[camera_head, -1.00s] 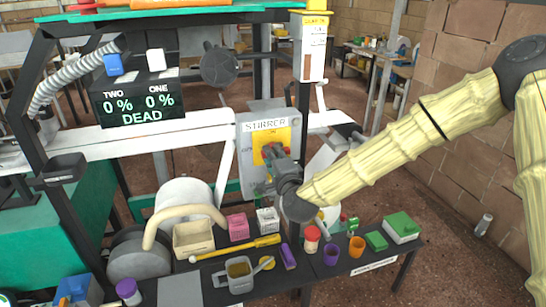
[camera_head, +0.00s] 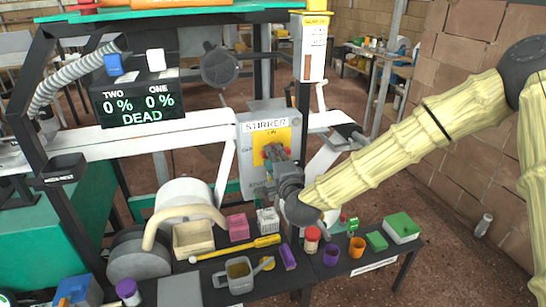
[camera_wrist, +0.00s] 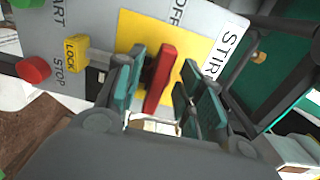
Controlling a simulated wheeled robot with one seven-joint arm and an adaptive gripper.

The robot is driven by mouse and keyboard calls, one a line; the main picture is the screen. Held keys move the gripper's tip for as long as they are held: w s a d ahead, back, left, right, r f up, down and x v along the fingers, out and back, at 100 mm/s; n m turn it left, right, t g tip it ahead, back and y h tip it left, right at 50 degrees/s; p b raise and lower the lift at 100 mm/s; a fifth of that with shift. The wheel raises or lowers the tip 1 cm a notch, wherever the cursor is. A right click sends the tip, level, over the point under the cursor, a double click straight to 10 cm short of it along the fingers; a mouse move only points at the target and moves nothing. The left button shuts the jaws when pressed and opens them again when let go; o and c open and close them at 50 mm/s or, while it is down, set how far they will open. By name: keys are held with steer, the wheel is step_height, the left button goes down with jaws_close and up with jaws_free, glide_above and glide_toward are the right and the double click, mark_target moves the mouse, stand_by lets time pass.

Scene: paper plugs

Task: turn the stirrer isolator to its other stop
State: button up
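The stirrer isolator is a grey box with a yellow plate (camera_head: 285,135) under a STIRRER label, and its ON mark shows in the head view. Its red handle (camera_wrist: 159,79) stands between my two teal-padded fingers in the wrist view. My gripper (camera_wrist: 163,88) is open around the handle, with a gap visible at the right finger; whether the left pad touches cannot be told. The OFF mark (camera_wrist: 178,12) shows at the top of the yellow plate in the wrist view. In the head view my gripper (camera_head: 272,155) hides part of the handle.
A yellow LOCK tab (camera_wrist: 76,54) and a red STOP button (camera_wrist: 33,69) are beside the plate. A display (camera_head: 138,105) reads DEAD. A dark bench with cups, boxes and a yellow-handled tool (camera_head: 235,248) lies below my gripper.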

steer(key=v, duration=1)
steer(key=shift+s+d, duration=0.15)
steer(key=shift+s, duration=0.25)
steer(key=s+d+f+n+g+h+p, duration=0.1)
steer(key=s+d+f+n+g, duration=0.3)
steer(key=f, duration=0.6)
steer(key=s+a+f+n+g, duration=0.1)
steer(key=s+f+g, duration=0.1)
steer(key=s+f, duration=0.6)
steer(key=s+d+f+n+g+h+p, duration=0.1)
steer(key=s+d+f+n+g, duration=0.2)
steer(key=f, duration=0.8)
steer(key=s+d+f+n+g+h, duration=0.1)
steer(key=s+d+f, duration=0.3)
steer(key=s, duration=0.4)
steer(key=s+d+f+n+g+h+p, duration=0.1)
steer(key=s+d+f+n+g, duration=0.2)
steer(key=s, duration=0.5)
steer(key=s+d+f+n+g+h, duration=0.1)
steer(key=s+d+f+g, duration=0.3)
steer(key=s+d, duration=0.3)
steer(key=shift+s+f+n+h, duration=0.3)
steer(key=shift+s+f+n, duration=0.1)
steer(key=shift+s+f, duration=0.5)
